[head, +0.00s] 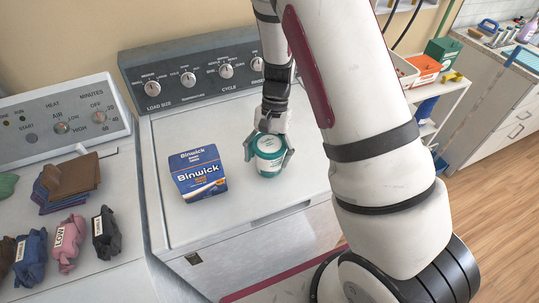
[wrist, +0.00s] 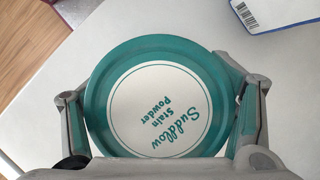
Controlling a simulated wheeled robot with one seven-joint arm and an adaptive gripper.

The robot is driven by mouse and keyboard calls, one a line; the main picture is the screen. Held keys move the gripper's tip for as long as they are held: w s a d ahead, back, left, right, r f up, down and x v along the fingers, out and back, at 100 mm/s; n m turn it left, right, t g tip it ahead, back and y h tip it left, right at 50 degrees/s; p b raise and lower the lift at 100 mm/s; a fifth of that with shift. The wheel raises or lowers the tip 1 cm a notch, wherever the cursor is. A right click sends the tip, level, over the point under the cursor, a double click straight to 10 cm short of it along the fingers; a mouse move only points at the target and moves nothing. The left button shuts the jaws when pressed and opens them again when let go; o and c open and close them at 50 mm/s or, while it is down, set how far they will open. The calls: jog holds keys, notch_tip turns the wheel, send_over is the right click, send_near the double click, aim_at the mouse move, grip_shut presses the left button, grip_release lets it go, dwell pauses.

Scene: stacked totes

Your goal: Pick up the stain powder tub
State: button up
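The stain powder tub (head: 268,160) is a short round tub with a teal lid rim and a white label, standing upright on the white washer top. In the wrist view its lid (wrist: 150,95) fills the middle and reads "Suddlow Stain Powder". My gripper (head: 268,155) is above it, pointing down, with one finger on each side of the tub. In the wrist view the fingers flank the lid closely at left and right. The gripper looks open around the tub; any contact at the sides is hard to make out.
A blue Binwick box (head: 198,173) stands left of the tub on the washer (head: 230,211). The control panel (head: 205,72) rises behind. Small dark and pink bundles (head: 67,246) and folded cloths (head: 70,182) lie on the dryer at left. A shelf cart stands at right.

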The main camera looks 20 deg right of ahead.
jog(key=shift+c, duration=1.3)
jog(key=shift+r, duration=0.1)
